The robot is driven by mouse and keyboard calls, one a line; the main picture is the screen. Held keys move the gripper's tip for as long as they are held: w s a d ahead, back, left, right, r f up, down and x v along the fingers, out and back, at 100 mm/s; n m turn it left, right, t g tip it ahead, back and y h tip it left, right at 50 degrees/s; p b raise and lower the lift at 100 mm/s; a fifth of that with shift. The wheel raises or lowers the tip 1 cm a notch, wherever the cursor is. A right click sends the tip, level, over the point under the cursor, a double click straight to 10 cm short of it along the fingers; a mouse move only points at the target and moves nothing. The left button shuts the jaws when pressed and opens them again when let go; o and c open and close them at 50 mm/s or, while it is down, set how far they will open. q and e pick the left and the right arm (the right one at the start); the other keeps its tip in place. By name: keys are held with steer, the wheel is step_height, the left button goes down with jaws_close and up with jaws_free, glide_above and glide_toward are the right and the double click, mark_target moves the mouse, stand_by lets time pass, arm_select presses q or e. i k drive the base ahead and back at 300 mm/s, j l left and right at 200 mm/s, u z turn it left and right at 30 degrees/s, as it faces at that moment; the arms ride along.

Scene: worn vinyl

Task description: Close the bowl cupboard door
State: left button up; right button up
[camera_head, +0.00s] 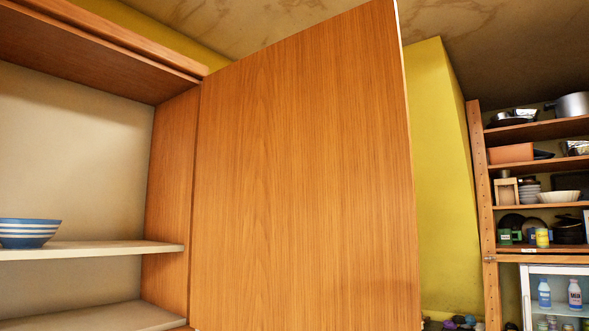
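The wooden cupboard door (305,180) stands wide open in the middle of the head view, hinged along its left edge at the cupboard's right side. The open cupboard (172,190) fills the left of the view, with pale shelves inside. A blue-and-white striped bowl (28,233) sits on the middle shelf (110,249) at the far left, partly cut off by the picture edge. Neither of my grippers shows in this view. No handle shows on the visible face of the door.
A yellow wall (440,180) stands behind the door's free edge. Open wooden shelves (535,131) with pots, bowls and cups are at the far right, above a white-framed cabinet (556,270) with bottles. Small dark items lie at the bottom, right of the door.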

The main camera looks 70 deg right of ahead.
mark_target(304, 215)
steer(key=k+l, duration=0.1)
steer(key=l, duration=0.75)
steer(key=k+l, duration=0.15)
steer(key=l, duration=0.3)
steer(key=k+l, duration=0.1)
steer(key=l, duration=0.35)
steer(key=k+l, duration=0.1)
steer(key=l, duration=1.4)
